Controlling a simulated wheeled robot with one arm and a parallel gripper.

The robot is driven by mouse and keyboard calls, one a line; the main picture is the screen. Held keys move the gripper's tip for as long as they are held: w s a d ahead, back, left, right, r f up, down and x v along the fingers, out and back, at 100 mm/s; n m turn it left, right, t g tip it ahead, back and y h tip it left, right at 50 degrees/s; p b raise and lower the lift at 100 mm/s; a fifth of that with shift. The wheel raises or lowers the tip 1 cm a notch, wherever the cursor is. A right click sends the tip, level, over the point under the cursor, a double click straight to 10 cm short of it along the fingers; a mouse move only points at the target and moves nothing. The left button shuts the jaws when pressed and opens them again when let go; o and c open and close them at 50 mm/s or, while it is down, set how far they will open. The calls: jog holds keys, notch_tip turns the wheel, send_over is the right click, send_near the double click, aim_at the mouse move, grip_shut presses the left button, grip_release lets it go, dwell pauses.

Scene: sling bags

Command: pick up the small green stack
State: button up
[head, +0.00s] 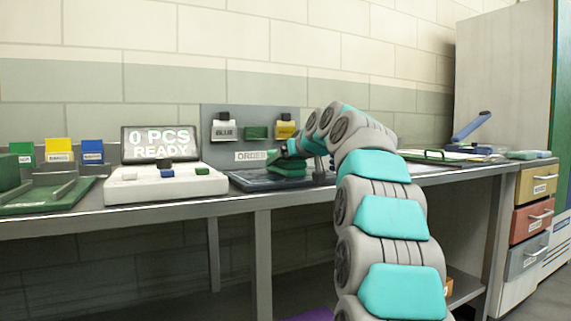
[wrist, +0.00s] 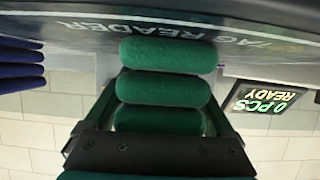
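The small green stack (head: 290,168), a pile of soft rounded green pads, is at the dark tag reader on the bench in the head view. The same green stack (wrist: 163,88) fills the middle of the wrist view, its pads one above another. My gripper (wrist: 165,80) has one finger on each side of the stack, and I see no clear gap at the fingertips. In the head view my gripper (head: 288,150) reaches in from the right at the stack. Whether the stack is lifted off the reader cannot be told.
A dark blue stack (wrist: 20,65) lies beside the green one in the wrist view. A white scale-like unit (head: 150,186) and a display reading "0 PCS READY" (head: 160,144) stand left. A dark tag reader (head: 250,182) lies under the stack. A clipboard (head: 440,156) lies right.

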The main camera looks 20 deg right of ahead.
jog(key=c, duration=1.2)
jog(key=shift+r, duration=0.1)
